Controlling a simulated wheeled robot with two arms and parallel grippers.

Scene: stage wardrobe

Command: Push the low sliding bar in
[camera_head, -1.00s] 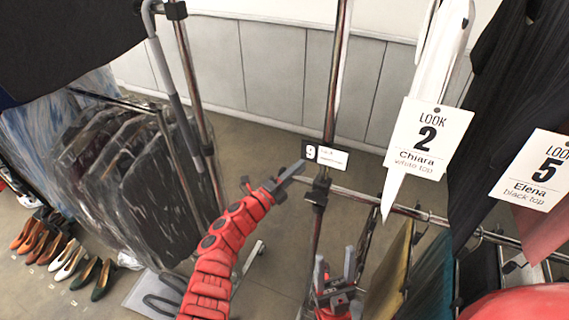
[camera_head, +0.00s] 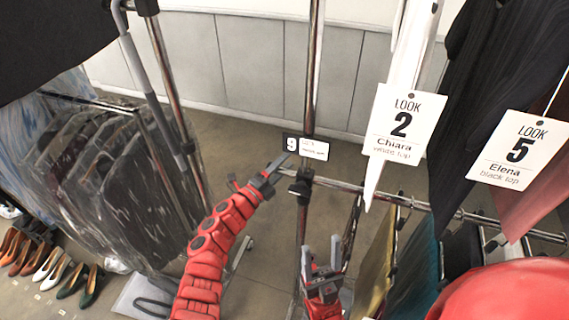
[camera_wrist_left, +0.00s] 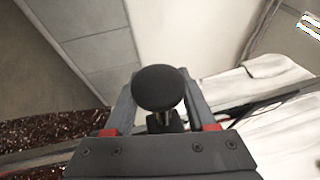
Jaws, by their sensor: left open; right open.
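My left gripper (camera_head: 258,172) is open just left of that joint, below the number 9 tag (camera_head: 305,147). In the left wrist view a round black knob or end cap (camera_wrist_left: 160,88) sits in front of and between the open fingers of my left gripper (camera_wrist_left: 158,108). I cannot tell whether they touch, or whether this is the bar's end. My right gripper (camera_head: 321,256) is open and empty, lower down near the pole.
Covered dark garments (camera_head: 120,190) hang at left above several shoes (camera_head: 45,265). Floor shows between the racks.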

